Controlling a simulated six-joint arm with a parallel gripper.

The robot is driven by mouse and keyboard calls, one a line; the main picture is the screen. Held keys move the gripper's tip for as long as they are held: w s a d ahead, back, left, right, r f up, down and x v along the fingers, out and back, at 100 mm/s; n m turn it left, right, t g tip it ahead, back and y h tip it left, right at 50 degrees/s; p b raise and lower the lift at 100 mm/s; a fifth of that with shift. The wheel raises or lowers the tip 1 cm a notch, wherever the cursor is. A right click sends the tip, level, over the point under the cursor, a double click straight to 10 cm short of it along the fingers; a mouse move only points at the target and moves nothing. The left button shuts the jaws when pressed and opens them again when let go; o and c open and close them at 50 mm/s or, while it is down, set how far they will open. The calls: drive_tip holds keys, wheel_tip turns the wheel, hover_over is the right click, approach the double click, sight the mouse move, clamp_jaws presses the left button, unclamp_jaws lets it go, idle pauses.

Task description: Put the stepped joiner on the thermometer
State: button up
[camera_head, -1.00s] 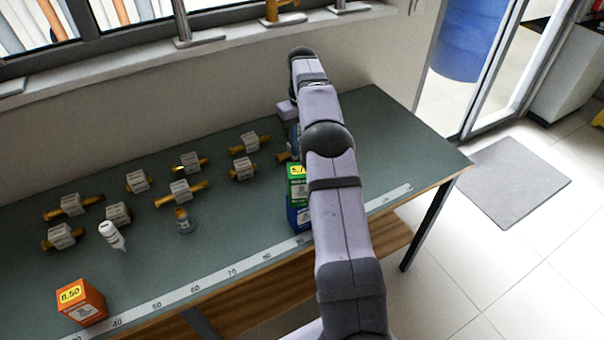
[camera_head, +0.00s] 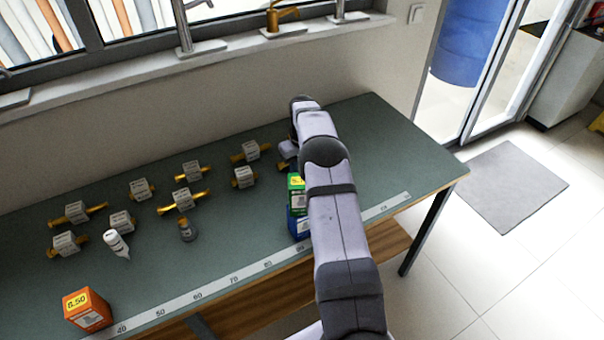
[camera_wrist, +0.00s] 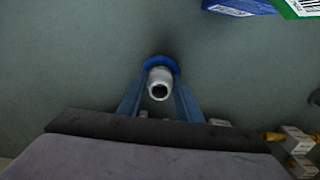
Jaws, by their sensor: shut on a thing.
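In the wrist view, the blue fingers of my gripper (camera_wrist: 160,82) are closed around a pale grey hollow piece (camera_wrist: 159,84), which I take to be the stepped joiner. Its round open end faces the camera, and a blue band shows behind it. In the head view my arm hides the gripper and the held piece. I cannot pick out the thermometer for certain. Several brass fittings with white labels, one of them here (camera_head: 183,200), lie on the table, and a small grey piece with a brass top (camera_head: 187,230) stands in front of them.
A green box (camera_head: 296,190) and a blue box (camera_head: 298,224) stand beside my arm; the green box also shows in the wrist view (camera_wrist: 300,8). The table (camera_head: 385,140) is clear at right.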

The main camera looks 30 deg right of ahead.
drive_tip(key=shift+f, duration=0.15)
drive_tip(key=shift+f, duration=0.1)
drive_tip(key=o, duration=1.1)
wheel_tip(320, 180, up, 12)
drive_tip(key=b, duration=0.3)
drive_tip(key=shift+r, duration=0.2)
